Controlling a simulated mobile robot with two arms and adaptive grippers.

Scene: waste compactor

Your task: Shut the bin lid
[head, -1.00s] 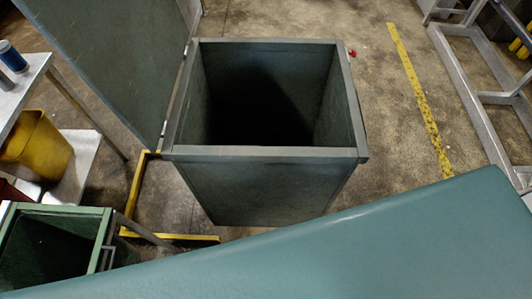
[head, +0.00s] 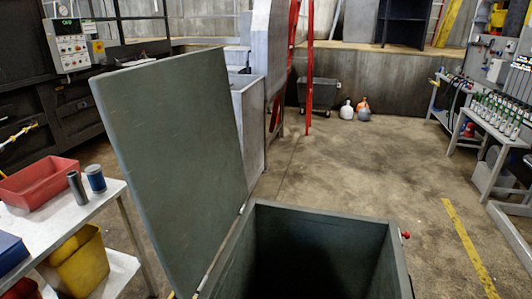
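The bin (head: 372,226) is a dark grey-green square box at the bottom centre of the head view, open at the top with a dark inside. Its front and lower part are cut off by the frame's bottom edge. The lid (head: 178,155) is a flat grey-green panel standing raised on the bin's left side, leaning outward to the left. It joins the bin along the left rim. A small red knob (head: 406,234) sits at the bin's right rim. Neither of my grippers shows in the view.
A white table (head: 82,208) at left holds a red tray (head: 38,184) and two cylinders, with a yellow bucket (head: 80,262) below. Red posts (head: 309,75) and a dark cart (head: 318,95) stand behind. A bench with bottles (head: 495,125) is at right. Floor right of the bin is clear.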

